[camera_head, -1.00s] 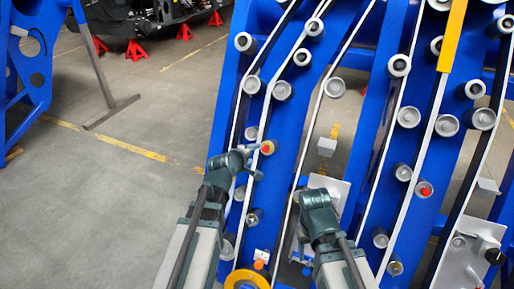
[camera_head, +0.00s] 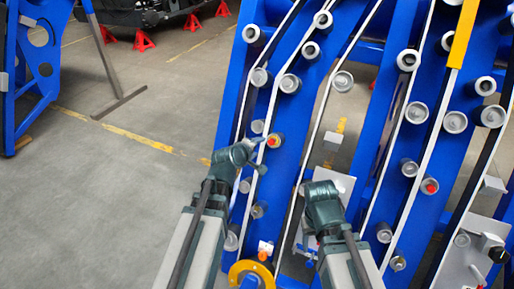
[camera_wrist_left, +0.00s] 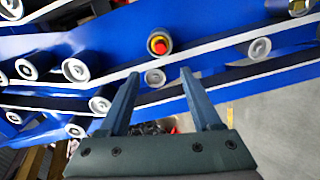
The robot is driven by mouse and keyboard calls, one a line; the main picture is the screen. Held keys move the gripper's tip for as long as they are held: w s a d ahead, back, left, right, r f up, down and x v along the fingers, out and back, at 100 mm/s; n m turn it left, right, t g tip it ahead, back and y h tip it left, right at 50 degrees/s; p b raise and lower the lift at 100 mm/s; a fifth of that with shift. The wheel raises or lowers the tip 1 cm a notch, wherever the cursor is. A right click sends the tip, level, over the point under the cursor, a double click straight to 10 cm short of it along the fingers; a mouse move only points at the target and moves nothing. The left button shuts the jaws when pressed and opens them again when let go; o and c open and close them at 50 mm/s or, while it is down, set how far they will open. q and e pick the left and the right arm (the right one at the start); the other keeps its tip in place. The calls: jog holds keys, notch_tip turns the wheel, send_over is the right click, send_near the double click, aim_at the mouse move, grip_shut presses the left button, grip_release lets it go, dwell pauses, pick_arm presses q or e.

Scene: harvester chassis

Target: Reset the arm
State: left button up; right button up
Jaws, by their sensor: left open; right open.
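My left gripper (camera_head: 258,146) is at the left edge of the blue harvester chassis (camera_head: 393,110), close to a roller with a red centre (camera_head: 273,141). In the left wrist view, its two fingers (camera_wrist_left: 156,88) are apart with nothing between them. The red-centred roller (camera_wrist_left: 159,43) shows beyond the fingertips there, apart from them. My right arm's wrist (camera_head: 322,205) is in front of the chassis, right of the left one. The right fingers are mostly hidden in the head view.
Rollers and white-edged belts (camera_head: 290,83) cover the chassis. A grey plate (camera_head: 330,190) is behind my right wrist. A yellow ring (camera_head: 251,270) is low on the chassis. A blue frame (camera_head: 35,75) stands at far left. Open floor (camera_head: 110,200) lies left of my left arm.

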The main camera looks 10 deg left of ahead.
pick_arm(q)
jog(key=s+d+f+m+g+p, duration=0.25)
jog(key=s+d+m+g, duration=0.3)
jog(key=s, duration=0.35)
jog(key=s+d+f+m+g+p, duration=0.1)
jog(key=s+d+f+m+g, duration=0.3)
jog(key=s+d+m, duration=0.4)
jog(key=s+a+m+g+y+p, duration=0.1)
jog(key=s+a+m+g+y, duration=0.1)
jog(key=s, duration=0.6)
jog(key=shift+s+m+g+y, duration=0.25)
jog(key=shift+m+g+y, duration=0.1)
jog(key=shift+m+y, duration=0.45)
